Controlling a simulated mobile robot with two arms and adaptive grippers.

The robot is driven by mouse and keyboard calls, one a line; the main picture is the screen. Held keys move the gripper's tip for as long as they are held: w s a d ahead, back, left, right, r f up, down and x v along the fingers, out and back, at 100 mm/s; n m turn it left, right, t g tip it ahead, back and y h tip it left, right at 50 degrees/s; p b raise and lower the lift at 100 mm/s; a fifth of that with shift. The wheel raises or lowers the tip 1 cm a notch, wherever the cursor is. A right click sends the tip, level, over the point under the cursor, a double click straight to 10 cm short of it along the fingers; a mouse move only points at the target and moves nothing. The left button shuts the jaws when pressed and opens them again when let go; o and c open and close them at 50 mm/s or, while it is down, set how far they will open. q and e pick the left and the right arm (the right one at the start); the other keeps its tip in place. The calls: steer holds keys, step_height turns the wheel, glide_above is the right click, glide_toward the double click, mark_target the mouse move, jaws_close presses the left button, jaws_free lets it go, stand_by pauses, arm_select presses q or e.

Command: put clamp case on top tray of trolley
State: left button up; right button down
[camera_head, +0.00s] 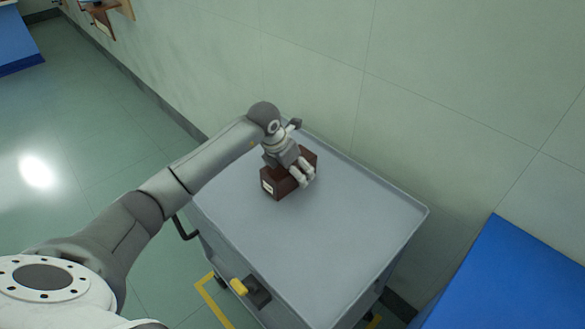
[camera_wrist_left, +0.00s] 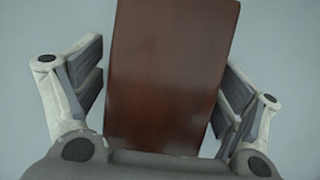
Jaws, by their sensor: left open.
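The clamp case (camera_head: 279,186) is a dark reddish-brown box with a small white label on its end. It rests on the grey top tray (camera_head: 345,235) of the trolley, towards the tray's far part. My left gripper (camera_head: 303,174) is at the case, with its fingers over it. In the left wrist view the brown case (camera_wrist_left: 170,75) lies between the two spread fingers of my gripper (camera_wrist_left: 168,95). A gap shows on the left side of the case; the right finger is very close to it. My right gripper is not in view.
A pale green wall (camera_head: 450,100) stands behind the trolley. A blue surface (camera_head: 520,280) is at the lower right. The trolley has a yellow-tipped part (camera_head: 239,287) at its near side. The front and right of the tray are clear.

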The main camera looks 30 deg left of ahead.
arm_select(q)
steer(key=b+v, duration=0.1)
steer(key=v, duration=1.1)
